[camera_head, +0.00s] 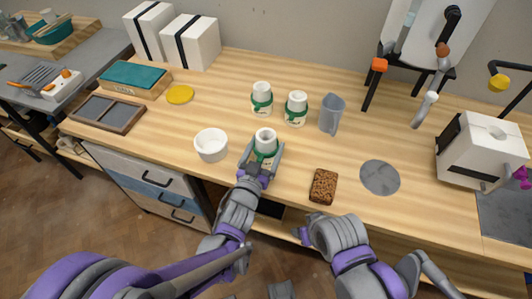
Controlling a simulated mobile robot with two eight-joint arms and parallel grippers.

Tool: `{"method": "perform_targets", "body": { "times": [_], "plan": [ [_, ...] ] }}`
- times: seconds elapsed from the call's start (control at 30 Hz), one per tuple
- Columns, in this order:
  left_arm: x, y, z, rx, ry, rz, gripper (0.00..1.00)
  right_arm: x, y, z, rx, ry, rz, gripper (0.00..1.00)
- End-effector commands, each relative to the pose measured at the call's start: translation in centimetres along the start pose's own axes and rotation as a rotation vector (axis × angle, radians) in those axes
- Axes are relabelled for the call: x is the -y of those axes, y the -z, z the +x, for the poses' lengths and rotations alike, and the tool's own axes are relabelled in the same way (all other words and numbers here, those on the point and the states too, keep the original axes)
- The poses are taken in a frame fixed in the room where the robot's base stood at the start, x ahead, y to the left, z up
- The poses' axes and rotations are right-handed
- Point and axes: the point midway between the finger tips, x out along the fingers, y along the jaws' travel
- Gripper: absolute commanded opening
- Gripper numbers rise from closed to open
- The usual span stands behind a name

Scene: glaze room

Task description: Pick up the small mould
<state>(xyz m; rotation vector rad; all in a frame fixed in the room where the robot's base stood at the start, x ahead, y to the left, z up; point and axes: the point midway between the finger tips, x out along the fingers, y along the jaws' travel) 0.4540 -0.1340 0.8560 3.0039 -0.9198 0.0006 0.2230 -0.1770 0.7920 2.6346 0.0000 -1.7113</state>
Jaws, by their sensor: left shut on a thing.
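My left gripper (263,156) is shut on a white jar (265,136) with a green label, near the table's front edge. The jar is upright; whether it touches the table I cannot tell. Two white blocks with black straps, which look like moulds, stand at the back left, one more to the left (148,32) and one nearer (192,41). I cannot tell for sure which thing is the small mould. The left gripper is well away from both blocks. My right gripper (304,231) is low in front of the table edge, and its fingers are not clear.
Two similar jars (262,100) (296,109) and a grey jug (331,114) stand behind the held jar. A white bowl (211,145) is left of it, a brown sponge-like block (323,187) and grey disc (380,177) right. A white box (482,150) stands far right.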

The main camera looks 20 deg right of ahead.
Motion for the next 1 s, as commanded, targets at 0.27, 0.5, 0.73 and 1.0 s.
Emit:
{"method": "perform_targets", "body": {
  "times": [0.27,0.5,0.73,1.0],
  "plan": [
    [0.0,0.0,0.0,-0.001,0.000,0.000,0.19,0.0,0.0,0.0,0.000,0.000,0.000,0.61],
    [0.0,1.5,0.0,-0.001,-0.001,0.000,0.19,0.0,0.2,-0.4,-0.002,0.000,0.000,0.61],
    [0.0,6.1,-0.1,-0.002,-0.001,0.000,0.19,0.0,0.8,-1.7,-0.006,0.000,0.000,0.61],
    [0.0,9.7,0.0,-0.001,0.000,0.000,0.19,0.0,1.2,-2.5,-0.009,0.000,0.000,0.61]
  ]
}}
